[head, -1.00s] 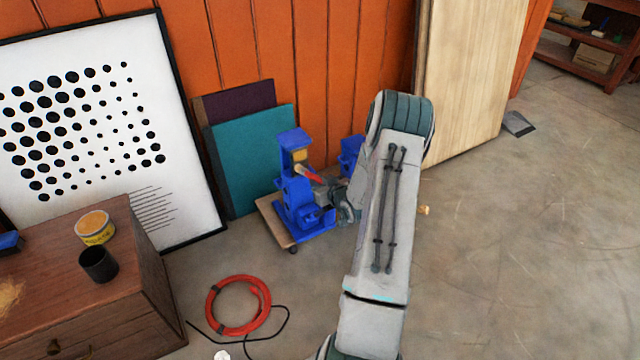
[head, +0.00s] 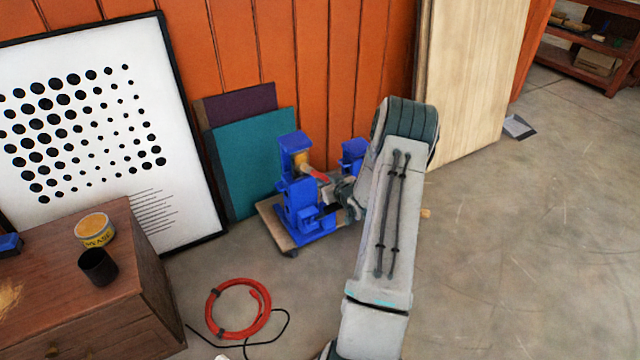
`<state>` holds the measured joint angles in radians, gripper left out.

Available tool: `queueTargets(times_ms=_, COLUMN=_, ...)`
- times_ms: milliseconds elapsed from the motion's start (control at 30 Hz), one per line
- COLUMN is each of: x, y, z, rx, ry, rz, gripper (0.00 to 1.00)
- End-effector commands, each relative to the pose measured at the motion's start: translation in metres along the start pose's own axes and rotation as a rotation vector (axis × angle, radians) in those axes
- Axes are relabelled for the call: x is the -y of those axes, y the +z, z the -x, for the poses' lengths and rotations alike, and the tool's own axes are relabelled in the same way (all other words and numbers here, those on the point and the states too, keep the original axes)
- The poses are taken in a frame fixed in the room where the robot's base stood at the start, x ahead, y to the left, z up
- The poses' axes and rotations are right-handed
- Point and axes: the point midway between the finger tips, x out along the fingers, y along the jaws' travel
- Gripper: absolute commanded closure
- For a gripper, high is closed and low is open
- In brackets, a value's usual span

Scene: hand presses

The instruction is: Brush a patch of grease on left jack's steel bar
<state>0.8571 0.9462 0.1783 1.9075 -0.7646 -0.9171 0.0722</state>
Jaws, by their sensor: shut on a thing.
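The left blue jack (head: 300,205) stands on a wheeled wooden board (head: 268,222). A yellow patch (head: 301,158) shows in the opening under its top, where its steel bar would be; the bar itself is hard to make out. My gripper (head: 328,181) is shut on a brush with a red handle (head: 320,177). The brush's pale head points left at the opening, just below the patch; I cannot tell if they touch. The second blue jack (head: 353,152) stands behind to the right, partly hidden by my arm. The grease tin (head: 95,231) stands open on the wooden cabinet.
A black cup (head: 97,267) stands by the tin on the cabinet (head: 85,318). A red coiled hose (head: 238,309) and a black cable lie on the floor. Teal and purple panels (head: 255,160) and a framed dotted picture (head: 85,120) lean on the orange wall. Floor at right is mostly clear.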

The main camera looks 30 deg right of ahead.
Motion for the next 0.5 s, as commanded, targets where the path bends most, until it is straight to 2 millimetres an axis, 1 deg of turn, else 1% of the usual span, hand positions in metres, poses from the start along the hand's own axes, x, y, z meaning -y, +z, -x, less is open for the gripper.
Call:
queueTargets(times_ms=100, x=-0.010, y=0.000, z=0.000, rx=0.000, ry=0.001, rz=0.002, gripper=1.00)
queueTargets(times_ms=200, x=-0.015, y=0.001, z=0.001, rx=0.001, ry=0.001, rz=0.000, gripper=1.00)
queueTargets(times_ms=367, x=-0.015, y=0.002, z=-0.001, rx=0.001, ry=0.000, rz=0.002, gripper=1.00)
queueTargets(times_ms=500, x=-0.009, y=0.001, z=-0.001, rx=0.001, ry=-0.002, rz=0.000, gripper=1.00)
